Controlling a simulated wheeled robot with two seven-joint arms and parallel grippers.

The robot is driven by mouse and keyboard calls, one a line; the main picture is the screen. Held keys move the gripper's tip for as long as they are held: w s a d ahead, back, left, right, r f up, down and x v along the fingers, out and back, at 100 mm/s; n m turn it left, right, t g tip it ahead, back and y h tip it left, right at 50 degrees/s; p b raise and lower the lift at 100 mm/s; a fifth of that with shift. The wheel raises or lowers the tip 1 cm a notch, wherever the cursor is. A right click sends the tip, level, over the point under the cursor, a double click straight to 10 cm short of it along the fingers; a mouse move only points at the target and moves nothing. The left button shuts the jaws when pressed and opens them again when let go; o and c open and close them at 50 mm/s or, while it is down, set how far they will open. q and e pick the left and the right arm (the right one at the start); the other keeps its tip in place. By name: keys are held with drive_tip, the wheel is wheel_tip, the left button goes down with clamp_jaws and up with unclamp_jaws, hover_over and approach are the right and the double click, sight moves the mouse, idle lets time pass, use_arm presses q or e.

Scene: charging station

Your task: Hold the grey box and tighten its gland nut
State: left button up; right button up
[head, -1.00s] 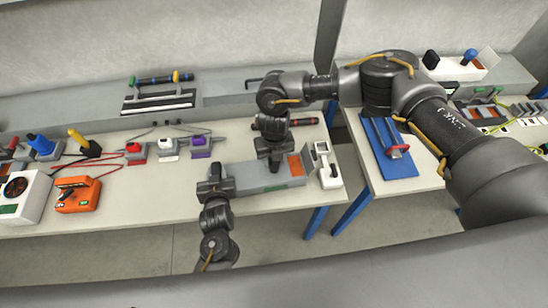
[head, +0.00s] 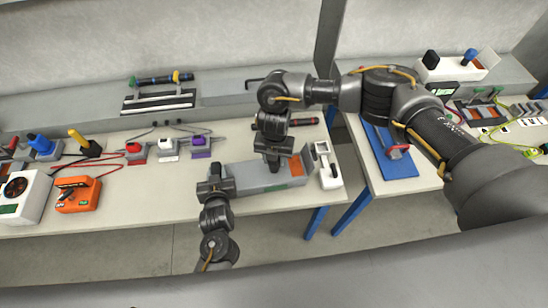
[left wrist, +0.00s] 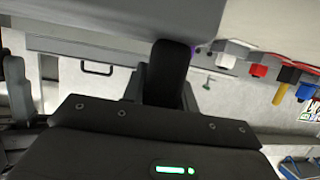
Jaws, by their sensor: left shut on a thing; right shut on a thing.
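The grey box (head: 255,178) lies on the light workbench near its front edge, with an orange-brown patch at its right end. My left gripper (head: 226,181) is shut on the left end of the box. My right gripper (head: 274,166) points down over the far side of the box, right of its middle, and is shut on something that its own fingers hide. The gland nut cannot be made out, so I cannot tell whether it is the thing gripped. In the left wrist view a dark finger of the left gripper (left wrist: 168,70) reaches up against a grey surface.
A white and grey device (head: 327,168) stands close to the box's right end. An orange meter (head: 78,195) and red, white and purple connectors are on the left. A blue tray (head: 385,150) lies on the right bench, beyond a gap. Bare bench lies left of the box.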

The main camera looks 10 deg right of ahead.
drive_tip(key=o, duration=1)
wheel_tip(320, 180, up, 12)
idle(0.3)
